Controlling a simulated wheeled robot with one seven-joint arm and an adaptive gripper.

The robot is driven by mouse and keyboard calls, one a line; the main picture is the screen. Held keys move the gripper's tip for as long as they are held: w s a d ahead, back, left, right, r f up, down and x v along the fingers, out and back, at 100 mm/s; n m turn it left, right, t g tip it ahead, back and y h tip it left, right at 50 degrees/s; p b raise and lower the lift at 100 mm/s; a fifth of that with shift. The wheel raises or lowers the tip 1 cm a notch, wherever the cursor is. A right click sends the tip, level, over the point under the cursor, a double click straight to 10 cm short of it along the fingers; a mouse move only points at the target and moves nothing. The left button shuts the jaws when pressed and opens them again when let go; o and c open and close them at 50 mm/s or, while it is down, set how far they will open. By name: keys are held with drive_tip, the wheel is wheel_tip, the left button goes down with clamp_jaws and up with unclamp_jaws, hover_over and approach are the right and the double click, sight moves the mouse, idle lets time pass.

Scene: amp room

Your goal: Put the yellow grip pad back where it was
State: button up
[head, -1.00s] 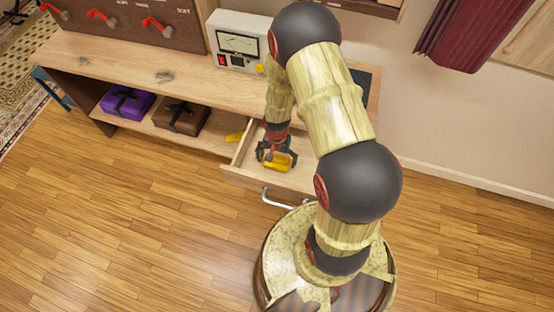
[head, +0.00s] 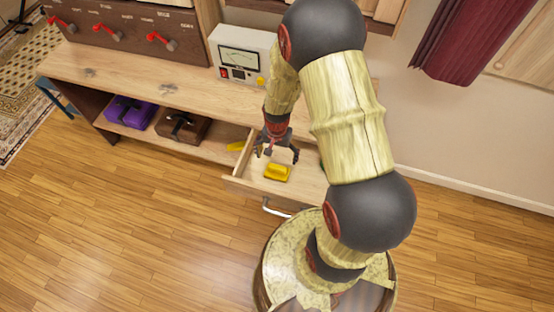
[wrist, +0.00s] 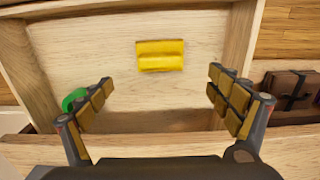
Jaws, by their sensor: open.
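The yellow grip pad (head: 278,172) lies flat on the floor of the open drawer (head: 256,186). It also shows in the wrist view (wrist: 160,55), near the middle of the drawer floor and clear of the drawer walls. My gripper (head: 277,154) is above the drawer, open and empty. In the wrist view its two fingers (wrist: 161,88) are spread wide, with the pad beyond them and touching neither.
A green object (wrist: 74,99) sits at the left of the drawer in the wrist view, partly hidden by a finger. A meter (head: 243,55) stands on the bench.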

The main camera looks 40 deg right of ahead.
wheel_tip(320, 180, up, 15)
drive_tip(key=w+a+n+t, duration=0.2)
drive_tip(key=a+n, duration=0.1)
drive_tip(key=s+a+r+n+t, duration=0.1)
drive_tip(key=s+a+r+n, duration=0.1)
drive_tip(key=r, duration=0.6)
drive_tip(key=s+a+r+n+t, duration=0.1)
drive_tip(key=s+a+r+n, duration=0.2)
drive_tip(key=s+r, duration=0.4)
drive_tip(key=s+a+r+n+t, duration=0.1)
drive_tip(key=s+a+r, duration=0.3)
drive_tip(key=r, duration=0.5)
drive_tip(key=shift+s+n+t, duration=0.3)
drive_tip(key=shift+s+n, duration=0.35)
drive_tip(key=shift+n, duration=0.05)
drive_tip(key=shift+d+r, duration=0.1)
